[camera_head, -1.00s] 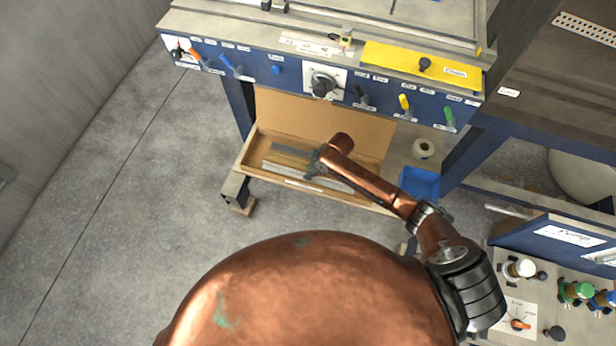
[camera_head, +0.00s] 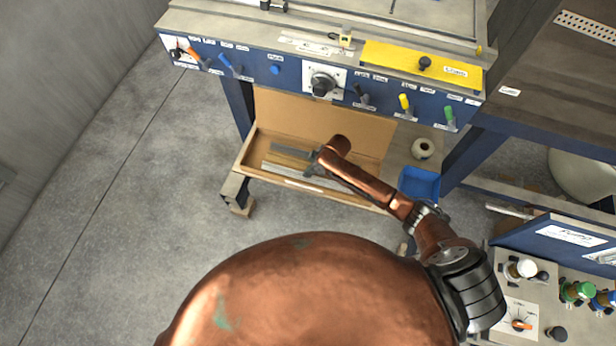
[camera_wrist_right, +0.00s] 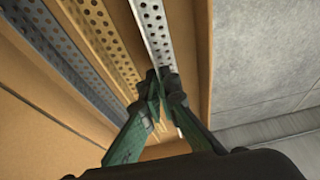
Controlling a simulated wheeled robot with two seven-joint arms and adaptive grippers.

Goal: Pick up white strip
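The white strip (camera_wrist_right: 153,24) is a perforated, pale strip. It lies in the open cardboard box (camera_head: 247,158) under the bench, nearest the box's front wall; it also shows in the head view (camera_head: 277,168). My right gripper (camera_wrist_right: 162,88) has its green fingers close together on the strip, one tip on each side, and looks shut on it. In the head view the right gripper (camera_head: 315,161) is low in the box, partly hidden by its own arm. I cannot tell whether the strip is off the box floor. My left gripper is not in view.
A tan strip (camera_wrist_right: 105,35) and a grey strip (camera_wrist_right: 55,50) lie beside the white one. The box's front wall (camera_wrist_right: 200,50) is close to my right fingers. The bench panel (camera_head: 275,70) overhangs the box. A blue bin (camera_head: 419,183) and a tape roll (camera_head: 423,148) stand to the right.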

